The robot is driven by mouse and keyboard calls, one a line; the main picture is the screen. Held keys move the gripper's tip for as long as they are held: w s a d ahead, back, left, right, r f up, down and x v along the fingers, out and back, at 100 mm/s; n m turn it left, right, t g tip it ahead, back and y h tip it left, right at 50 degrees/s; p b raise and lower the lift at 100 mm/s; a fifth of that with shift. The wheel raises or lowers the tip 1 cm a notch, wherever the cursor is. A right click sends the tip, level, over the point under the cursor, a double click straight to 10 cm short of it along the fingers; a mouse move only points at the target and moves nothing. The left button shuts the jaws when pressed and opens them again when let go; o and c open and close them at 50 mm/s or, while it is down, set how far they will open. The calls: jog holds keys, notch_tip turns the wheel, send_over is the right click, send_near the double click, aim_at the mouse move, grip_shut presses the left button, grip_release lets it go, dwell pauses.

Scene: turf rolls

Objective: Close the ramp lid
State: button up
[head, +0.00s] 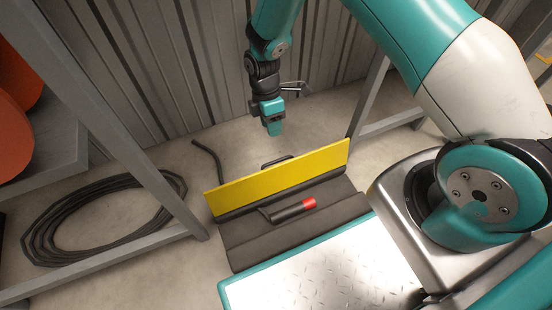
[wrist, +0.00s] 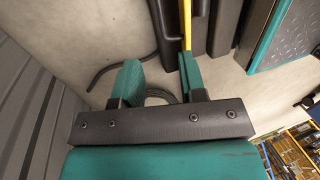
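The ramp lid is a long yellow panel (head: 280,178) standing raised along the far side of a dark grey base (head: 245,240). In the wrist view it shows edge-on as a thin yellow strip (wrist: 186,22). A black loop handle (head: 277,160) shows behind its top edge. My gripper (head: 274,130) hangs fingers down beyond the lid, near the handle.
A dark cylinder with a red end (head: 290,211) lies on the base in front of the lid. A teal-edged metal tread plate (head: 325,270) is nearer. A coiled black hose (head: 95,220) lies left on the floor. Grey frame posts (head: 130,150) and a corrugated wall (head: 180,70) bound the space.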

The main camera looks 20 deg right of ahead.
aim_at(280, 173)
jog(key=b+x, duration=0.5)
jog(key=x, duration=0.7)
jog(key=shift+b, duration=0.3)
jog(key=shift+c, duration=0.4)
grip_shut()
